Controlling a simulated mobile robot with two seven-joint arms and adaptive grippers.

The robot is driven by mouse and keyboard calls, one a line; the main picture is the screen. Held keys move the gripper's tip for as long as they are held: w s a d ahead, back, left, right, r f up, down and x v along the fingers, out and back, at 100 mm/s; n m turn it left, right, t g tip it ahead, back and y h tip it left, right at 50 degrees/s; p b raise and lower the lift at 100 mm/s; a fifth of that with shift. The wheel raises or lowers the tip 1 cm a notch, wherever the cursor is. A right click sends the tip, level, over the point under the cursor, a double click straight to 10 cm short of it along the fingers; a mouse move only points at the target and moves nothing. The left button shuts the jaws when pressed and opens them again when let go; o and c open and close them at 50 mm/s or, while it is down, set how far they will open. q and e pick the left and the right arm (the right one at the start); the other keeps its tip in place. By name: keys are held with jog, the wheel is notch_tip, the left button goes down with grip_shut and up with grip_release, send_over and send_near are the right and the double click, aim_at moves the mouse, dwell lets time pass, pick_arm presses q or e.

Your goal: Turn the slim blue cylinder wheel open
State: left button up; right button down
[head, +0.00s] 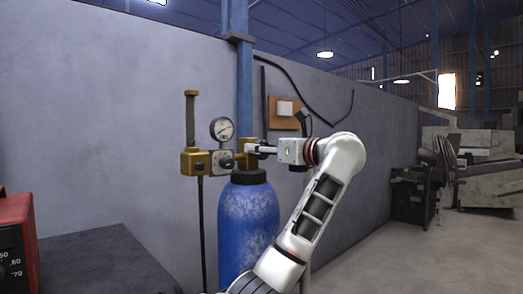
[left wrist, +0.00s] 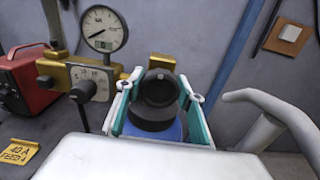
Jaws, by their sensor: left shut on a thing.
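The blue cylinder (head: 248,225), scuffed and with a dark collar (head: 248,177), stands upright against the wall. A brass valve (head: 246,158) sits on top of it. My left gripper (head: 258,148) reaches the valve from the right in the head view, level with the brass. In the left wrist view the teal-lined fingers of my left gripper (left wrist: 157,105) stand on both sides of a black round wheel (left wrist: 160,88) and are shut on it. Part of the blue cylinder (left wrist: 172,130) shows below the wheel. In the head view the wheel is hidden. My right gripper is not in view.
A brass regulator (head: 195,162) with a round gauge (head: 222,129) is close left of the valve. A dark table (head: 95,265) with a red machine (head: 17,245) stands at the left. A wooden wall board (head: 284,119) hangs behind my arm.

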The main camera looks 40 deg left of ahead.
pick_arm(q)
jog(key=n+b, duration=0.1)
jog(key=n, duration=0.4)
jog(key=shift+s, duration=0.1)
jog(key=shift+f+n, duration=0.1)
jog(key=shift+n, duration=0.9)
jog(key=shift+n+b, duration=0.5)
jog(key=shift+n, duration=0.5)
jog(key=n+b, duration=0.1)
jog(key=n, duration=0.5)
jog(key=shift+s+f+b, duration=0.1)
jog(key=shift+b, duration=0.3)
jog(key=n+b, duration=0.1)
jog(key=n, duration=0.4)
jog(key=shift+f+n+b, duration=0.1)
jog(key=shift+n+b, duration=0.2)
jog(key=shift+n, duration=0.8)
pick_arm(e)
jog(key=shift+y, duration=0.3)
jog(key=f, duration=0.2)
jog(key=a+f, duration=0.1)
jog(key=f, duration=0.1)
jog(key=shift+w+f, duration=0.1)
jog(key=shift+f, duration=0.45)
